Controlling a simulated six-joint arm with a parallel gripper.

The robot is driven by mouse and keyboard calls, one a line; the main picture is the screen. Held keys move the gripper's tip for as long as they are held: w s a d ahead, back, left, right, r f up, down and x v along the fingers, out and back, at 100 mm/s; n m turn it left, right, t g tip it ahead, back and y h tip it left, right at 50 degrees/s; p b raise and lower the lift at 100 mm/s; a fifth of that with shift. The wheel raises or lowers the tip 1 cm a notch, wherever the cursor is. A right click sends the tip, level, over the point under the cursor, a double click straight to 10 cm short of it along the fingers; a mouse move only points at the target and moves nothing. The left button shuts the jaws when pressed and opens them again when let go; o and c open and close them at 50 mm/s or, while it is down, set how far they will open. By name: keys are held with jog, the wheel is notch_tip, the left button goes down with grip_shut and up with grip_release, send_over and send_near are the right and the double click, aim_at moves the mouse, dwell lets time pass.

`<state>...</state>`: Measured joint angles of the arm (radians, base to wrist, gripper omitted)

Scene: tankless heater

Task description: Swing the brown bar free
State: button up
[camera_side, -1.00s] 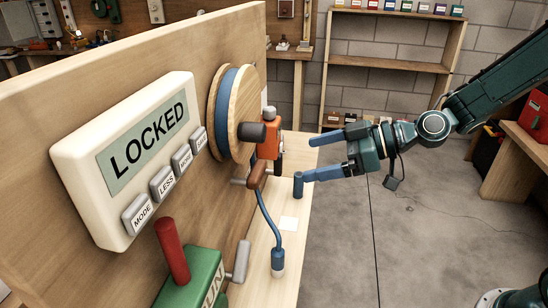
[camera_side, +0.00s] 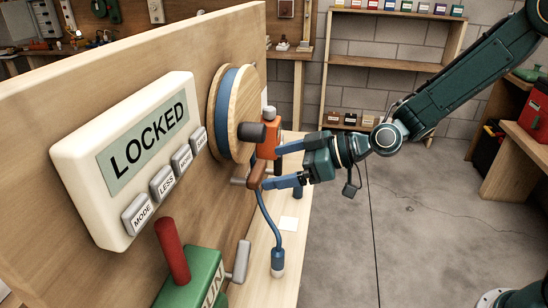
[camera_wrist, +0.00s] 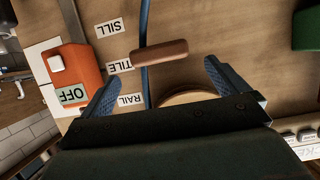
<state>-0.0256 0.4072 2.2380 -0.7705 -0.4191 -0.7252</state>
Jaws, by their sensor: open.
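The brown bar (camera_side: 256,174) is a short rounded handle standing out from the wooden board. In the wrist view the brown bar (camera_wrist: 160,52) lies nearly level across a blue cable, its left end by the TILE label (camera_wrist: 120,67). The SILL label (camera_wrist: 109,28) and RAIL label (camera_wrist: 130,100) sit above and below that one. My gripper (camera_side: 275,166) is open at the bar, its lower blue finger close to it in the side view. In the wrist view the bar lies just ahead of my gripper (camera_wrist: 160,75), between the finger lines. I cannot tell whether they touch.
An orange box (camera_wrist: 72,75) marked OFF is close beside one finger. A wooden wheel (camera_side: 236,110) with a blue rim, a panel (camera_side: 128,160) reading LOCKED and a green box (camera_side: 196,280) with a red lever are on the board.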

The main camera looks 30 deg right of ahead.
aim_at(260, 170)
jog(key=shift+x, duration=2.95)
jog(key=c, duration=1.4)
jog(key=shift+f, duration=0.15)
jog(key=m, duration=0.1)
jog(key=f+m+g+y, duration=0.1)
jog(key=m, duration=0.1)
jog(key=shift+d+f+y, duration=0.1)
jog(key=shift+f+y, duration=0.05)
jog(key=shift+y, duration=0.15)
jog(key=shift+s+f+m+g+y, duration=0.1)
jog(key=shift+f+m+g+y, duration=0.25)
jog(key=shift+m, duration=0.45)
jog(key=shift+f+m+g+y, duration=0.2)
jog(key=shift+m+g+y, duration=0.15)
jog(key=shift+m+y, duration=0.35)
jog(key=shift+a, duration=0.2)
jog(key=o, duration=1.4)
